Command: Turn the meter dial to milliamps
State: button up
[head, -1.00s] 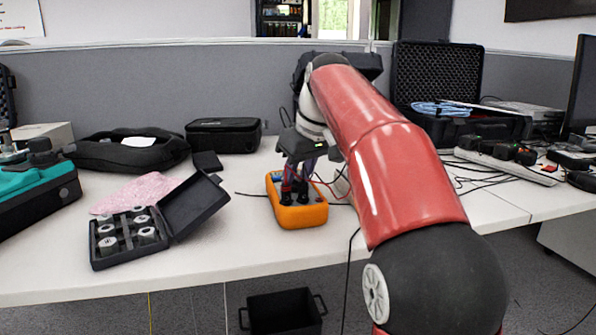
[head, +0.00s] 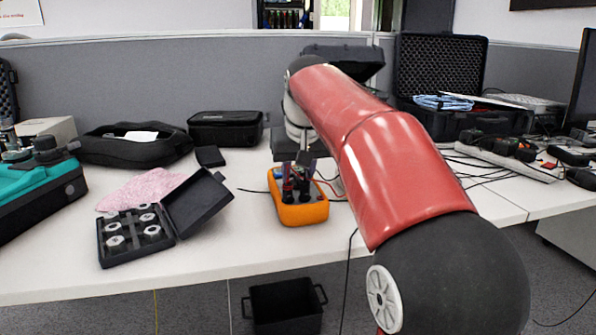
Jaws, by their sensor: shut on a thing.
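The orange meter (head: 302,213) lies on the white table in the head view, with test leads plugged into its near end. My gripper (head: 297,178) is over the upper middle of the meter, fingers pointing down, shut on the meter dial. The fingers and the dark plugs hide the dial, so I cannot read its position. A small bluish part of the meter's screen shows at its far left.
An open black case of weights (head: 133,235) and a pink bubble-wrap pouch (head: 140,190) lie left of the meter. A black pouch (head: 225,129) is behind. A red lead and black cables run right. A black bin (head: 285,306) stands below the table edge.

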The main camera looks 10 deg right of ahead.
jog(key=o, duration=1)
jog(key=shift+c, duration=0.2)
jog(key=p+v, duration=0.2)
jog(key=v, duration=0.5)
jog(key=shift+r, duration=0.35)
jog(key=shift+s, duration=0.15)
